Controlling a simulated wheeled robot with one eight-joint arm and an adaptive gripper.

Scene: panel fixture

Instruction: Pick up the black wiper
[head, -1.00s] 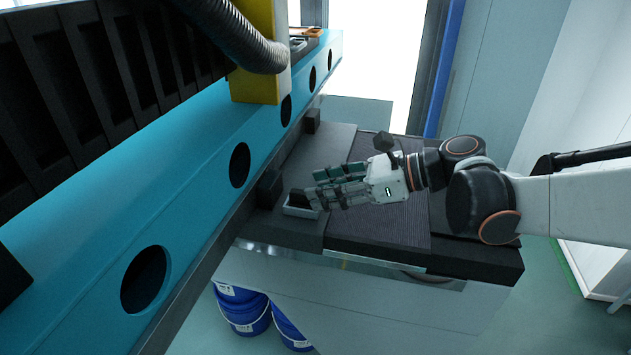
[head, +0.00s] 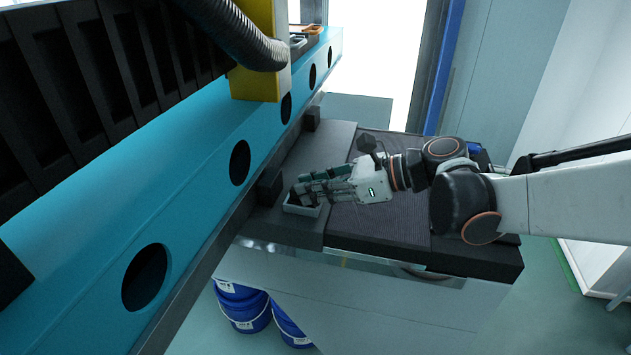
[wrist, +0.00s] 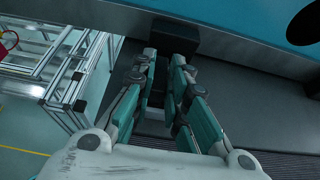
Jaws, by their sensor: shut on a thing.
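My gripper (head: 301,190) is at the left end of the work surface, just above a small grey tray (head: 318,210). Its green-padded fingers are shut on a dark thing, which I take to be the black wiper (wrist: 157,84). The fingers hide most of it, so its full shape does not show. In the wrist view, the two fingers (wrist: 165,70) stand on either side of this dark thing. A pale part of the tray shows between them. I cannot tell whether the wiper is clear of the tray.
A long blue beam (head: 205,190) with round holes runs close along the left. Black blocks (head: 269,186) stick out near my gripper. A ribbed dark mat (head: 385,222) lies on the surface under my arm. Blue drums (head: 243,308) stand below. A metal frame (wrist: 68,70) stands left.

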